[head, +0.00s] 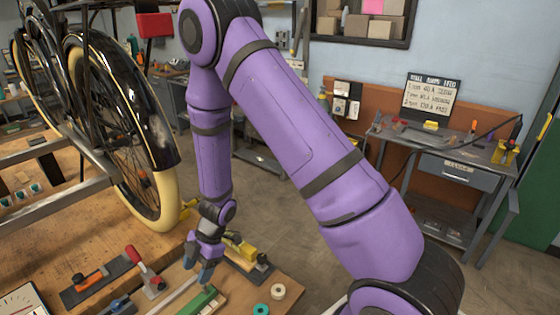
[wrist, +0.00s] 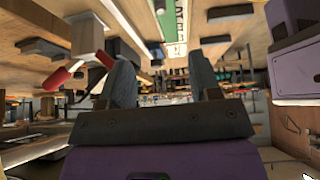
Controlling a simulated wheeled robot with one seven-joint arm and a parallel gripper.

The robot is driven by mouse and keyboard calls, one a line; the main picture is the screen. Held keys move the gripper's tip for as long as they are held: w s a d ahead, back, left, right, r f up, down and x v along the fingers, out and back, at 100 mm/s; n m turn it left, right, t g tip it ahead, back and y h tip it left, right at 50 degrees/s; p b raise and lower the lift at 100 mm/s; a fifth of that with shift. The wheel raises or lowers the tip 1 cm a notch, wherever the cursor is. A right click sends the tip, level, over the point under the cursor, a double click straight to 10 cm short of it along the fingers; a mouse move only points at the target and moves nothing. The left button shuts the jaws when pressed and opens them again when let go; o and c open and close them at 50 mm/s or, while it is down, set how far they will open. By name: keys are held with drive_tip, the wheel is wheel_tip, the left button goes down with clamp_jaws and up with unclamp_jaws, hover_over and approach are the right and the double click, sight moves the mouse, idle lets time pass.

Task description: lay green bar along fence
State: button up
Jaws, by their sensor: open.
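A green bar (head: 200,302) lies on the wooden bench at the bottom of the head view, with a paler part along its edge. My gripper (head: 197,268) points down just above and behind it. In the wrist view my gripper (wrist: 162,76) is open, with nothing between its two grey fingers. A green piece (wrist: 174,22) with a pale panel, likely the bar, shows beyond the fingertips at the top. A pale narrow strip (head: 172,298) lies left of the bar; I cannot tell if it is the fence.
A red-handled clamp (head: 144,267) stands left of my gripper. A yellow-and-black tool (head: 246,252) lies to its right. A teal roll (head: 261,309) and a white roll (head: 278,291) sit right of the bar. The bicycle wheel (head: 125,135) stands behind on the left.

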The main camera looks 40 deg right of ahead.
drive_tip(key=w+d+r+m+t+h, duration=0.2)
drive_tip(key=w+d+r+m+t, duration=0.15)
drive_tip(key=r, duration=0.45)
drive_tip(key=w+d+r+m+t+h, duration=0.15)
drive_tip(key=d+r, duration=0.25)
drive_tip(key=r, duration=0.4)
drive_tip(key=w+d+r+m+t+h, duration=0.2)
drive_tip(key=w+d+r+m+t, duration=0.15)
drive_tip(key=r, duration=0.45)
drive_tip(key=s+d+r+m+h, duration=0.3)
drive_tip(key=s+d+r+m, duration=0.3)
drive_tip(key=r, duration=0.4)
drive_tip(key=s+r+m+g+y, duration=0.1)
drive_tip(key=s+r+m, duration=0.2)
drive_tip(key=s, duration=0.8)
drive_tip(key=s+d+r+m+g+y, duration=0.1)
drive_tip(key=s+r+m, duration=0.2)
drive_tip(key=s, duration=0.9)
drive_tip(key=shift+v, duration=1)
drive_tip(key=shift+w+d+m, duration=0.1)
drive_tip(key=shift+w+m, duration=0.1)
drive_tip(key=shift+m, duration=0.05)
drive_tip(key=shift+c, duration=0.2)
